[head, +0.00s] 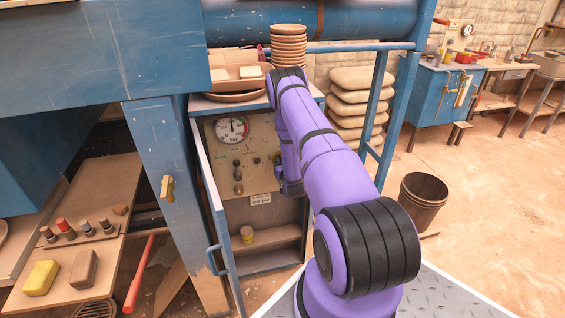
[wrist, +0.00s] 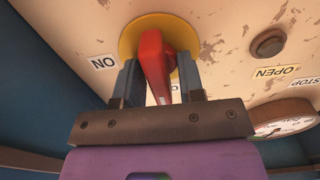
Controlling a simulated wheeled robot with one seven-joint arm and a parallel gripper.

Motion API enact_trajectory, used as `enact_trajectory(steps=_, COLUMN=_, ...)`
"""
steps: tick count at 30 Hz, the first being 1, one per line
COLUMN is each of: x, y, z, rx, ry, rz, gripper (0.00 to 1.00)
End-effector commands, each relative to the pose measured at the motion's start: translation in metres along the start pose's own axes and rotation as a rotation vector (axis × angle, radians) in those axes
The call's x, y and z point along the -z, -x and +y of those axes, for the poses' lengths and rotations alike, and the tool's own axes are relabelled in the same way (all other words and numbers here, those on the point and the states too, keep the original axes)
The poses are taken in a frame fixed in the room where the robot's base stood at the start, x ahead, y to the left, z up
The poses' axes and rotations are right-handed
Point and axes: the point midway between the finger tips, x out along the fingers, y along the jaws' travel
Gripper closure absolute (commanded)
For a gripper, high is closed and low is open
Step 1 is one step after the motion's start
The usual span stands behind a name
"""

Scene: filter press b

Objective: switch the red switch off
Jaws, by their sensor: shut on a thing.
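The red switch (wrist: 153,60) is a red handle on a round yellow plate (wrist: 131,35) on the worn cream panel in the wrist view. A white ON label (wrist: 103,62) sits left of the plate and appears upside down. My gripper (wrist: 158,64) is shut on the red handle, with one dark finger on each side. In the head view my gripper (head: 290,186) is at the right side of the open cabinet's panel (head: 262,165). My arm hides the switch there. Another pale label behind the handle is mostly hidden.
A dark button (wrist: 268,43), a yellow OPEN label (wrist: 277,71) and a gauge (wrist: 283,118) are right of the switch in the wrist view. The cabinet door (head: 208,200) stands open at the left in the head view. Stacked bowls (head: 288,45) stand on the cabinet.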

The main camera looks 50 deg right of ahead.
Motion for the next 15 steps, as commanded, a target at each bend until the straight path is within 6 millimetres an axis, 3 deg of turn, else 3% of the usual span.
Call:
enact_trajectory(steps=14, x=-0.0001, y=0.0003, z=0.0005, rx=-0.001, ry=0.020, rz=0.000, gripper=0.88)
enact_trajectory(steps=15, x=-0.0002, y=0.0003, z=0.0005, rx=-0.001, ry=0.020, rz=0.000, gripper=0.57)
